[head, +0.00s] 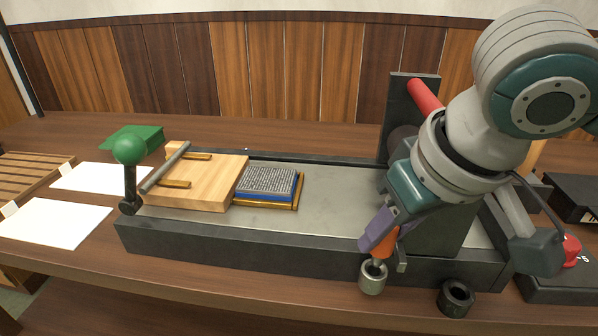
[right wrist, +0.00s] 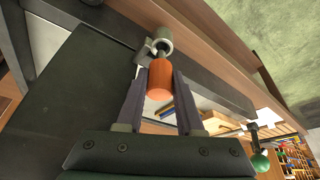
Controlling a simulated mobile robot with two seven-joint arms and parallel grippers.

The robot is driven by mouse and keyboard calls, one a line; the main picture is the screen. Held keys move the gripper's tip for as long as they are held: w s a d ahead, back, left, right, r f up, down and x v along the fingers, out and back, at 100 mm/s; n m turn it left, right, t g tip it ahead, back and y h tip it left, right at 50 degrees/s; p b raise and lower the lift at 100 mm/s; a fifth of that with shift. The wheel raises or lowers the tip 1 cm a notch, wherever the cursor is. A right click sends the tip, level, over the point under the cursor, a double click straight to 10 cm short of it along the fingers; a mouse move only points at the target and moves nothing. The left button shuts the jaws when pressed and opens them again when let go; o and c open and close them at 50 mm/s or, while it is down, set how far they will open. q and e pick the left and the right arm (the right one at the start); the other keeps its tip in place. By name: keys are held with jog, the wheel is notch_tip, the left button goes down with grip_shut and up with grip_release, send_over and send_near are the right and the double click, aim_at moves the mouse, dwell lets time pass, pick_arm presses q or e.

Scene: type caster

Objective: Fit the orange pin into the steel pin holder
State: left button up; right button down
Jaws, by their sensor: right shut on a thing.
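The orange pin (head: 384,246) is held between the fingers of my right gripper (head: 380,238), its narrow metal end pointing down. The steel pin holder (head: 372,278) is a small grey cup at the front edge of the press bed. The pin's lower end is at the holder's mouth; I cannot tell how far in it is. In the right wrist view the orange pin (right wrist: 160,80) sits between both fingers of the right gripper (right wrist: 158,84), with the steel pin holder (right wrist: 160,39) just beyond its tip. My left gripper is not in view.
A dark ring-shaped cup (head: 455,298) stands right of the holder. The press bed (head: 330,205) carries a wooden block (head: 215,180) and a type block (head: 268,182). A green-knobbed lever (head: 128,150) and white sheets (head: 52,222) are left. A red button (head: 571,249) is right.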

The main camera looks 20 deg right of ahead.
jog(key=shift+f, duration=0.1)
dwell(0.5)
jog(key=shift+f, duration=0.85)
jog(key=shift+c, duration=2.3)
grip_release()
jog(key=shift+f+b, duration=0.15)
jog(key=shift+b, duration=0.15)
